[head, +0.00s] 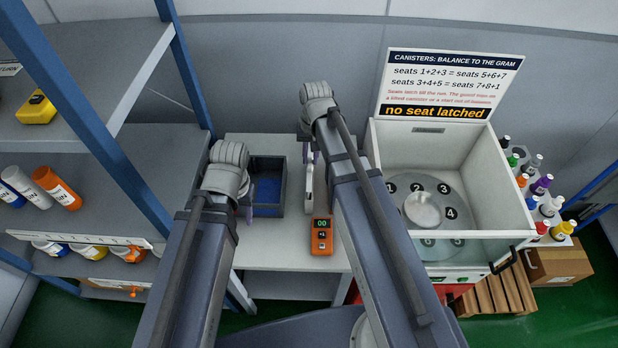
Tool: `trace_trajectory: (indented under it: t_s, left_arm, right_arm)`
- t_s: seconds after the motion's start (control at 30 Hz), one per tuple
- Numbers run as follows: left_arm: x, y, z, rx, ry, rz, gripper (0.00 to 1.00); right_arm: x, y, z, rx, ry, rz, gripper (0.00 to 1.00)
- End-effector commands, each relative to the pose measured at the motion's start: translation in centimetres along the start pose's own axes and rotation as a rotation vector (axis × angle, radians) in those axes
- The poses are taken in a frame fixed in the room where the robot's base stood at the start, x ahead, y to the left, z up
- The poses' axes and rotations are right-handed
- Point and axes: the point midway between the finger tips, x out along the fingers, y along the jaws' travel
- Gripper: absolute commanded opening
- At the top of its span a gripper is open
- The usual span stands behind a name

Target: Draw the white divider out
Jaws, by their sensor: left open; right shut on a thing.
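The white divider (309,186) shows as a narrow pale upright piece just right of the dark blue-lined bin (283,190), with a gap between them in the picture. My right gripper (310,156) is shut on the divider near its far end; my wrist and arm hide part of the grip. My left gripper (248,203) is open at the bin's left side, mostly hidden by its own wrist. I cannot tell whether it touches the bin wall. The inside of the bin looks empty where it shows.
An orange handheld device (321,236) lies on the pale table (290,258) in front of the divider. A white canister machine (504,205) with numbered seats stands right, under a sign (449,84). Shelves with bottles (57,188) stand left. Several small bottles (541,185) stand far right.

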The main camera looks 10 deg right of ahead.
Motion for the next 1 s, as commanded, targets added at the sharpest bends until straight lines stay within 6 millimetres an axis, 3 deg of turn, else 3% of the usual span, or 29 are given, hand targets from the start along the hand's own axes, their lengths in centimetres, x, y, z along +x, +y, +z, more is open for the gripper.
trace_trajectory:
  t_s: [1.0]
  left_arm:
    - [-3.6, -0.3, 0.2, -0.002, 0.000, 0.000, 0.50]
  right_arm:
    - [-3.6, -0.2, 0.0, 0.000, 0.000, 0.000, 0.00]
